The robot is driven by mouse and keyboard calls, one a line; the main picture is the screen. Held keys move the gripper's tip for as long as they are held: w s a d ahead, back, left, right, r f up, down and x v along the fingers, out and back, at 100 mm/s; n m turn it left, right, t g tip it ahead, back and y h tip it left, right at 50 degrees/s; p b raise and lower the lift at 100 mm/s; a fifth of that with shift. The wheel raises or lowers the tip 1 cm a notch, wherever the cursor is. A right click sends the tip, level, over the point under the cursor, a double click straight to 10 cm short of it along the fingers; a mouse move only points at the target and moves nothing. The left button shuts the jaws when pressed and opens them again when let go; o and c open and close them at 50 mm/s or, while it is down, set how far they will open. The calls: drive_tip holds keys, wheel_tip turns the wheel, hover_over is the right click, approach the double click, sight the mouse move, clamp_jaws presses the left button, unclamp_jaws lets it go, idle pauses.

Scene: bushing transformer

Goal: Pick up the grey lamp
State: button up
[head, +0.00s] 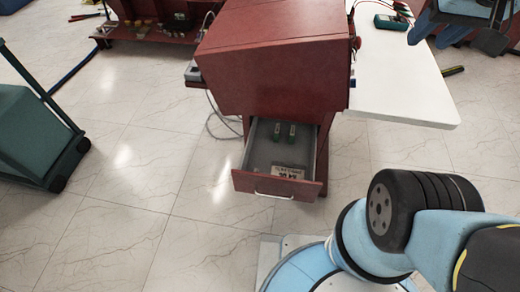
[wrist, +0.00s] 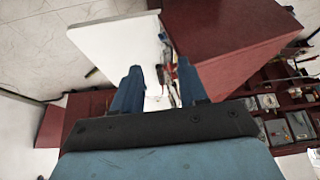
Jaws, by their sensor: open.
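I cannot make out a grey lamp in either view. My gripper (wrist: 160,68) shows in the wrist view with its two blue fingers apart and nothing clearly held between them. Beyond the fingers are a white tabletop (wrist: 115,45) and some small red and dark items (wrist: 168,65), too blurred to name. In the head view, blue parts that look like my gripper (head: 458,38) show at the top right, above the floor beside the white table, partly cut off by the frame.
A dark red cabinet (head: 275,60) has an open drawer (head: 277,186) with two green items (head: 284,131) and a labelled piece. The white table (head: 405,75) adjoins it on the right. A green wheeled cart (head: 35,135) stands left. Tiled floor between is clear.

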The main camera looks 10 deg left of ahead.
drive_tip(key=shift+w+a, duration=0.1)
drive_tip(key=shift+w, duration=0.15)
